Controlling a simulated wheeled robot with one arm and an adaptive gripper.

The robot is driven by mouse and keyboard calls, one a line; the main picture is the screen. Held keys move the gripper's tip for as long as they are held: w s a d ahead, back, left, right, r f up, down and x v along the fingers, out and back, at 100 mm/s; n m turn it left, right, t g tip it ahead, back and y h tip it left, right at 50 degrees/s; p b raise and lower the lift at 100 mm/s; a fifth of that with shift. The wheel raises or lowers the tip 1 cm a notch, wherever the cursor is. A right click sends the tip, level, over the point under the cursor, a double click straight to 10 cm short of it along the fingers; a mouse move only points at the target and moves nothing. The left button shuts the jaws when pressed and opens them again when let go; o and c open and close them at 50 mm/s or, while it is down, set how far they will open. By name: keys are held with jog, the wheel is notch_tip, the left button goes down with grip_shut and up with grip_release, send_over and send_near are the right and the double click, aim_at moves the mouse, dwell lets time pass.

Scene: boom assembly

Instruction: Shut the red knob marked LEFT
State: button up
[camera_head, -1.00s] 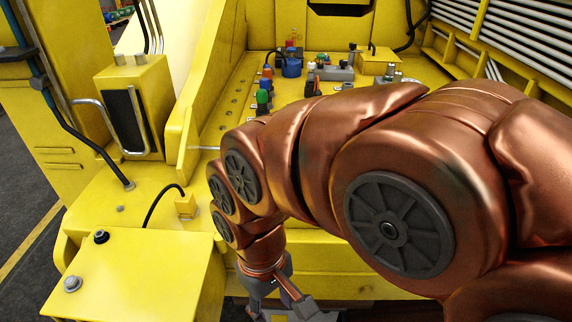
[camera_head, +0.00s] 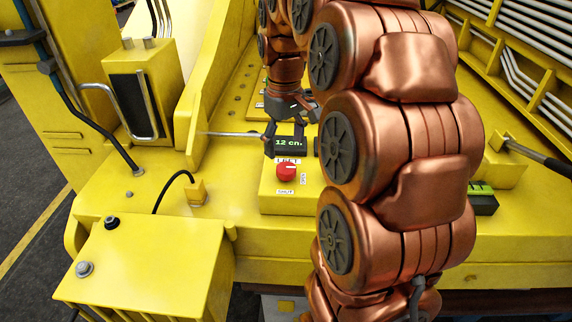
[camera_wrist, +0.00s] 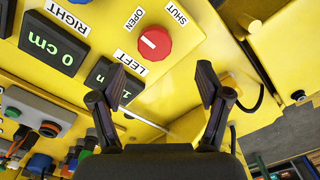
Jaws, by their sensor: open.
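The red knob (camera_head: 286,171) sits on the front of a yellow control box. It also shows in the wrist view (camera_wrist: 155,43), beyond my fingertips, with the label LEFT beside it. Its white mark points toward the OPEN label (camera_wrist: 134,18); the SHUT label (camera_wrist: 176,12) is on another side. My gripper (camera_head: 284,143) is open and empty, just behind the knob in the head view, by the display (camera_head: 290,142) reading about 12 cm. In the wrist view my gripper (camera_wrist: 165,85) has its fingers apart, not touching the knob; one finger partly covers that display.
A second display reading 0 cm (camera_wrist: 55,45) is marked RIGHT. A metal rod (camera_head: 230,134) runs left of my gripper. A yellow box with buttons (camera_head: 145,260) stands front left.

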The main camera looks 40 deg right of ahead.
aim_at(286, 167)
jog(key=shift+w+d, duration=0.2)
jog(key=shift+d, duration=0.2)
jog(key=shift+f+p, duration=1)
jog(key=shift+f, duration=2.8)
jog(key=c, duration=1.2)
